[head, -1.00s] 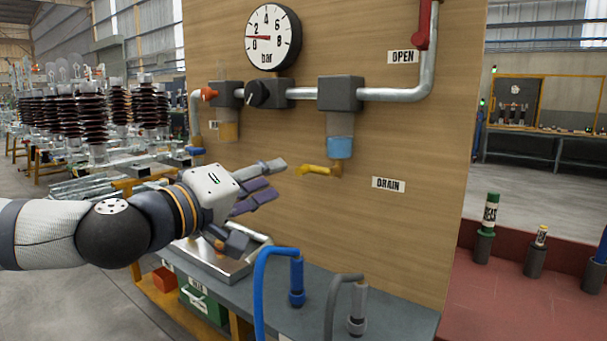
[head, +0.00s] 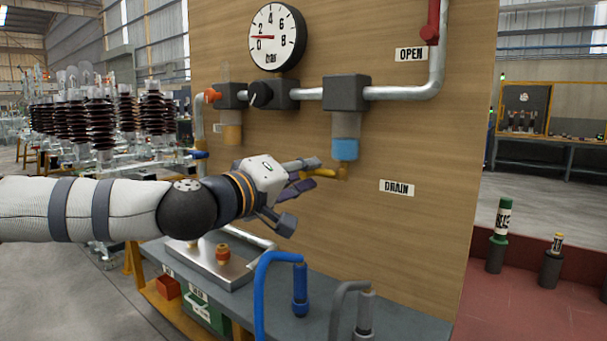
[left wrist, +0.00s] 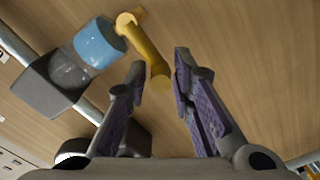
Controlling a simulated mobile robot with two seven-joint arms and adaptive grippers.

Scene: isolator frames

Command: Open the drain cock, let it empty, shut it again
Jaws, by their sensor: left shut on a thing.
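The yellow drain cock (head: 342,173) sits under the filter bowl on the wooden panel, its lever pointing left. The bowl (head: 345,124) is clear above and blue in its lower part (head: 345,149). My left gripper (head: 311,174) is at the lever's free end and shut on it. In the left wrist view the cock's lever (left wrist: 145,49) reaches down between the fingertips of my left gripper (left wrist: 160,70), and the blue part (left wrist: 98,44) is to its left. The fingers hide the lever's end in the head view. My right gripper is not in view.
A DRAIN label (head: 397,187) is right of the cock. A gauge (head: 278,37) above has its red needle between 0 and 2. A red handle (head: 432,22) is beside the OPEN label (head: 410,54). A blue hose (head: 269,281) and a grey hose (head: 339,305) rise from the bench below.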

